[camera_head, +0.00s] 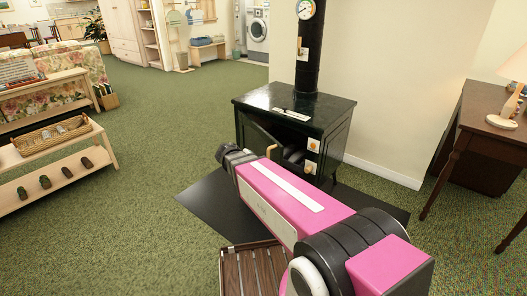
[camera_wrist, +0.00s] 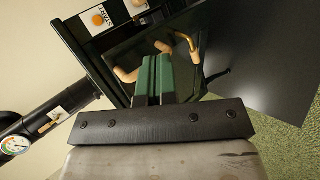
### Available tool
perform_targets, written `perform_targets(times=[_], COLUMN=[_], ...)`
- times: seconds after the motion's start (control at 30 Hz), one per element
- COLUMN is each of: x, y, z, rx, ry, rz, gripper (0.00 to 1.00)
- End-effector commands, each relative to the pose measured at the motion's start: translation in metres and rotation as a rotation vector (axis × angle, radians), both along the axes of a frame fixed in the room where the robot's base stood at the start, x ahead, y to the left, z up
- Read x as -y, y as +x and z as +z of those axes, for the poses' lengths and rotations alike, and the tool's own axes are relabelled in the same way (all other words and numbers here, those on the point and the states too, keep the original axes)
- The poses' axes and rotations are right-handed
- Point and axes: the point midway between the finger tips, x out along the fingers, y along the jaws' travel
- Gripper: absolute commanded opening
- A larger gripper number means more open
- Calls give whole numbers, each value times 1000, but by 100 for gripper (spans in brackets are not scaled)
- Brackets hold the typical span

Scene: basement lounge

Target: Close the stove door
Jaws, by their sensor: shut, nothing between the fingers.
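The black stove (camera_head: 318,126) stands on a dark floor mat with a pipe rising from its top. Its door (camera_head: 257,139) is partly open, swung out from the left of the firebox, with a brass handle (camera_head: 271,149) at its free edge. In the wrist view the picture is turned; the stove's front (camera_wrist: 92,45) is at upper left and the brass handle (camera_wrist: 186,42) is above and right of the fingers. My gripper (camera_wrist: 155,68) is shut and empty, its green fingers pointing at the stove opening. Whether they touch the door is unclear. My arm hides the gripper in the head view.
A wooden slatted rack (camera_head: 250,268) lies on the floor below my arm. A dark wood table with a lamp (camera_head: 507,105) stands at the right. A low shelf with a basket (camera_head: 52,137) stands at the left. Open green carpet (camera_head: 165,130) lies left of the stove.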

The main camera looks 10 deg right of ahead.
Motion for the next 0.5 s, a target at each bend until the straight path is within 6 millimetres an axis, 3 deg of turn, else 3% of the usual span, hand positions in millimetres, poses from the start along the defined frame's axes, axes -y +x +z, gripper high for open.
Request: perform_targets(times=[0.1, 0.23, 0.37, 0.5], x=[-32, -55, -65, -59], y=[24, 36, 41, 45], z=[23, 43, 52, 51], rx=[75, 139, 171, 176], ry=[-154, -268, -318, -328], rz=[75, 126, 149, 150], gripper=[0, 0, 0, 0])
